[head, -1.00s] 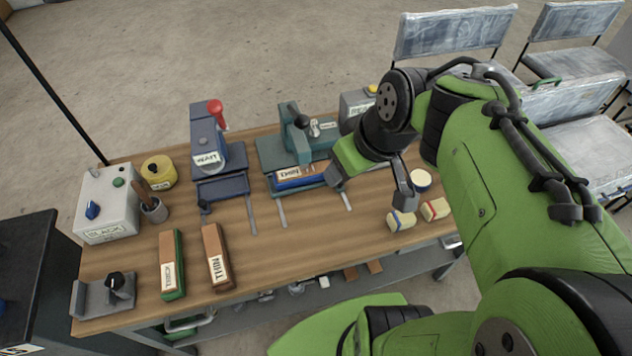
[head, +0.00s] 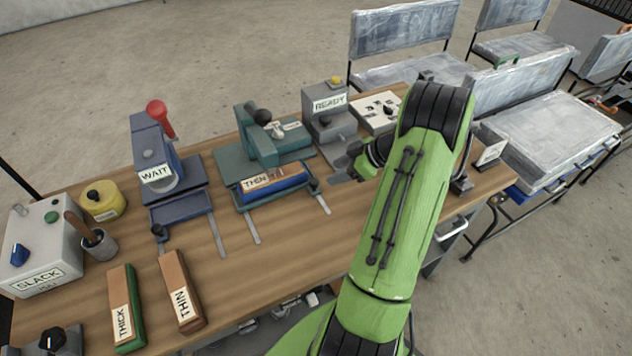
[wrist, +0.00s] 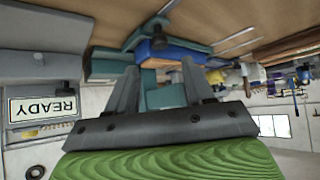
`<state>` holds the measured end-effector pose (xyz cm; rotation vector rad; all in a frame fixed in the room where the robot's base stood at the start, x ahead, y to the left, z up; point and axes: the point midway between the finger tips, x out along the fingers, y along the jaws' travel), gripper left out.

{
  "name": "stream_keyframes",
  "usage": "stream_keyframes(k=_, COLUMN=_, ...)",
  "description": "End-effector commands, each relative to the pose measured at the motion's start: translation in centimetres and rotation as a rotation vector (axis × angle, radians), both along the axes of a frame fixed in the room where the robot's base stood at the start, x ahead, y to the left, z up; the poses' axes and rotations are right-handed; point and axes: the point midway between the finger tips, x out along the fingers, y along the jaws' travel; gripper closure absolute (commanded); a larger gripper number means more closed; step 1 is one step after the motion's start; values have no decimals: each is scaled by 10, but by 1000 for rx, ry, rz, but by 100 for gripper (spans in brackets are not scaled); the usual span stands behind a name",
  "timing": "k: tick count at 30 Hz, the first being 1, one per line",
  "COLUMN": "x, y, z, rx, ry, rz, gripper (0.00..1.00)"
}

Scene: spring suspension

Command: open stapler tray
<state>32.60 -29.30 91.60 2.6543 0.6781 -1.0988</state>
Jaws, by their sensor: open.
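No part is labelled stapler, and I cannot tell for certain which machine is the stapler. The teal machine (head: 258,140) has a black knob on top and a front tray (head: 250,203) holding a blue-and-wood block labelled THIN (head: 268,184). The blue WAIT machine (head: 153,148) has a red-knobbed lever and a front tray (head: 178,213) with a black knob (head: 158,231). My gripper (head: 345,165) is right of the teal machine's tray, apart from it. In the wrist view my gripper (wrist: 160,85) is open and empty, with teal and blue parts beyond its fingers.
A grey READY box (head: 326,122) stands behind my gripper and shows in the wrist view (wrist: 42,104). THICK (head: 121,318) and THIN (head: 180,290) blocks lie at front left. A SLACK box (head: 38,262) stands at left. Bare wood (head: 285,262) is clear in the front middle.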

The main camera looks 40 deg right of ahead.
Motion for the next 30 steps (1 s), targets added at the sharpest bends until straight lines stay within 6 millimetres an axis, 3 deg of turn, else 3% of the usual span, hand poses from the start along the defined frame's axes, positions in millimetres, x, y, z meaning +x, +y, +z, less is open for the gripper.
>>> stream_keyframes(k=3, x=19, y=12, z=-24, rx=2, ry=1, rz=4, gripper=48)
stream_keyframes(k=9, x=44, y=25, z=-51, rx=1, ry=2, rz=2, gripper=48)
stream_keyframes(k=20, x=52, y=28, z=-58, rx=0, ry=1, rz=-1, gripper=48)
stream_keyframes(k=30, x=51, y=28, z=-58, rx=0, ry=1, rz=-1, gripper=97)
